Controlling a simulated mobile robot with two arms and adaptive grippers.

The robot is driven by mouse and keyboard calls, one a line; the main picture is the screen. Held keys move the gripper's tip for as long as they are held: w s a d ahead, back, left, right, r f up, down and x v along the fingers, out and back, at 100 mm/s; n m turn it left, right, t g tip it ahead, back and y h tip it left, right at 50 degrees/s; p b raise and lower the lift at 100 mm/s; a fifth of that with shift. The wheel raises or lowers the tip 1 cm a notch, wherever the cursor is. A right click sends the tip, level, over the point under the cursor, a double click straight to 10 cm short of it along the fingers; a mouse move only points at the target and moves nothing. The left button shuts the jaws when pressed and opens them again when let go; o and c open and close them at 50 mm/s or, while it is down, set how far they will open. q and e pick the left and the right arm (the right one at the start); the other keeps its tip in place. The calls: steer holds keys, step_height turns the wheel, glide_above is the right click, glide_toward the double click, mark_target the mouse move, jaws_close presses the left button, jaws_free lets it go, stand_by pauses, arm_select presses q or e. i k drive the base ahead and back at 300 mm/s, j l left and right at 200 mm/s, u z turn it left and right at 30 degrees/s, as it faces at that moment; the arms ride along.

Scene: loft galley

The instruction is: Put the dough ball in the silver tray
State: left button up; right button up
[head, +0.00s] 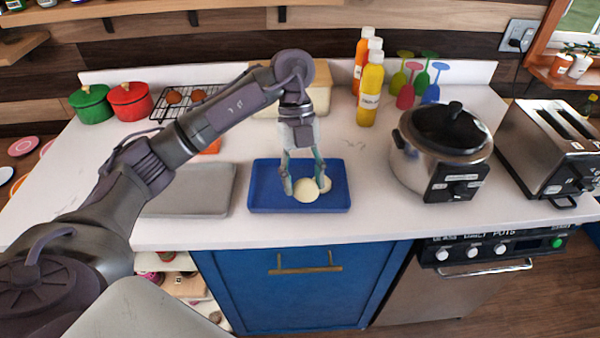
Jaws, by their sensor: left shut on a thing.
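A pale cream dough ball (306,190) is at the blue tray (262,187) in the middle of the counter. My left gripper (304,185) points down over the blue tray, its fingers shut on either side of this ball. Whether the ball touches the tray floor I cannot tell. A second pale round piece (326,184) shows just right of it, partly hidden by a finger. The silver tray (195,195) lies flat to the left of the blue tray; its visible part is empty, and my left arm covers its upper left part. My right gripper is not in view.
A slow cooker (445,145) and a toaster (555,145) stand to the right. Bottles (370,95) and colored glasses (420,85) stand behind. A wire rack (165,107) and green and red pots (131,102) are back left. An orange item (211,147) lies behind the silver tray.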

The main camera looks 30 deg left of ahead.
mark_target(164, 191)
steer(key=j+u, duration=0.35)
steer(key=i+j+u, duration=0.1)
steer(key=u, duration=0.3)
steer(key=i+j+u, duration=0.1)
steer(key=u, duration=0.25)
steer(key=j, duration=0.1)
